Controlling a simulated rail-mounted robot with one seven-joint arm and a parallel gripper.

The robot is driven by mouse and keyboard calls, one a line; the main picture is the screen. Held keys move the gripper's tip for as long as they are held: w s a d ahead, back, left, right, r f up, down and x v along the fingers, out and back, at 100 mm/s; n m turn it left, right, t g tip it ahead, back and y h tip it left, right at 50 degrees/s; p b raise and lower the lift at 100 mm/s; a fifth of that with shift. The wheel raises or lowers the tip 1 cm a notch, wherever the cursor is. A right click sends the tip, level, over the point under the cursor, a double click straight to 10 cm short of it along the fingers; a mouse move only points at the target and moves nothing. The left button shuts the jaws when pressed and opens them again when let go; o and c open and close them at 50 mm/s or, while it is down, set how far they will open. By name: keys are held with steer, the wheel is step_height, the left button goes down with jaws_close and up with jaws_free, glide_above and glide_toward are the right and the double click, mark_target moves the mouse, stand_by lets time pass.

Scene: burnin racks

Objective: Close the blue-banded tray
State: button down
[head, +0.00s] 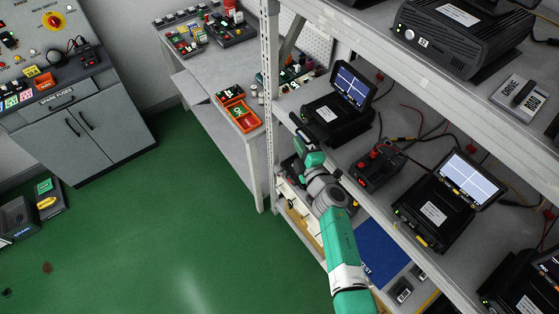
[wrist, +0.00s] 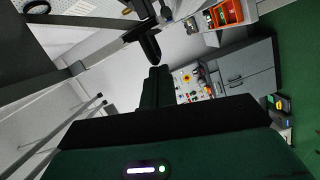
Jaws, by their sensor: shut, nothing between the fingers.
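In the head view, a cream open tray or drawer (head: 298,207) sticks out at the lower level of the rack, beside my arm. My arm covers much of it, and I cannot make out a blue band on it. My gripper (wrist: 155,72) is shut and empty in the wrist view, where its dark fingers point away from the camera. In the head view my wrist is near the rack's front edge, above the tray, and the fingertips are too small to tell apart. Whether they touch the tray cannot be told.
A blue mat (head: 378,252) lies on the lower shelf right of my arm. Units with screens, one of them a black unit (head: 338,118), stand on the shelf above. A rack post (head: 269,90) and a side bench (head: 222,138) with orange bins are close by.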

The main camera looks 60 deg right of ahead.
steer(key=s+a+r+p, duration=0.1)
steer(key=s+a+p, duration=0.3)
steer(key=s+a, duration=0.4)
steer(key=w+a+f+m+g+h+b, duration=0.2)
steer(key=w+a+f+g+h+b, duration=0.45)
steer(key=b, duration=2.45)
steer(key=w+d+r, duration=0.1)
steer(key=d+r, duration=0.1)
steer(key=d, duration=0.5)
steer(key=w+d+r+h, duration=0.1)
steer(key=d+r, duration=0.1)
steer(key=d, duration=0.5)
steer(key=shift+w+r+b, duration=0.2)
steer(key=shift+w+b, duration=0.1)
